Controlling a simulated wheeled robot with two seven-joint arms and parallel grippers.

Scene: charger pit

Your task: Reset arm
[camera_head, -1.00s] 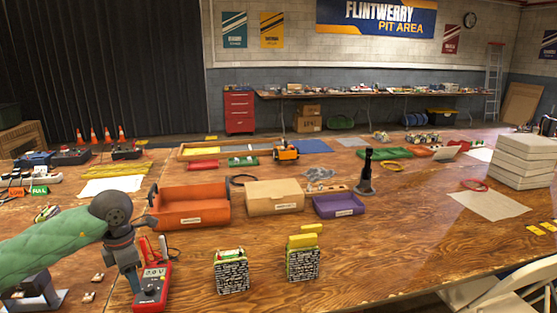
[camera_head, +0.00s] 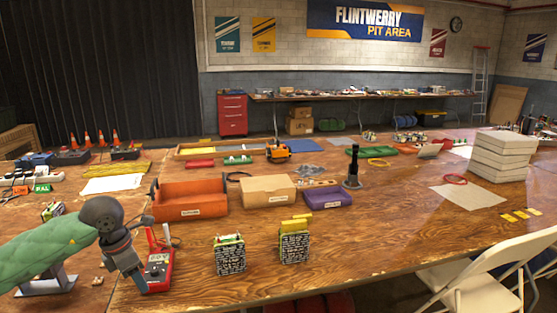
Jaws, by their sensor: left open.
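My left gripper (camera_head: 131,277) reaches in from the lower left on a green padded arm (camera_head: 48,243). Its jaws are open and point down, just left of a red multimeter (camera_head: 158,270) on the wooden table; I cannot tell if they touch it. The jaws look empty. My right gripper is not in view.
Two battery-like blocks (camera_head: 229,254) (camera_head: 293,245) with patterned fronts stand at the front middle. An orange bin (camera_head: 190,198), a cardboard box (camera_head: 268,190) and a purple bin (camera_head: 328,197) stand behind. White boxes (camera_head: 503,156) are stacked at right.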

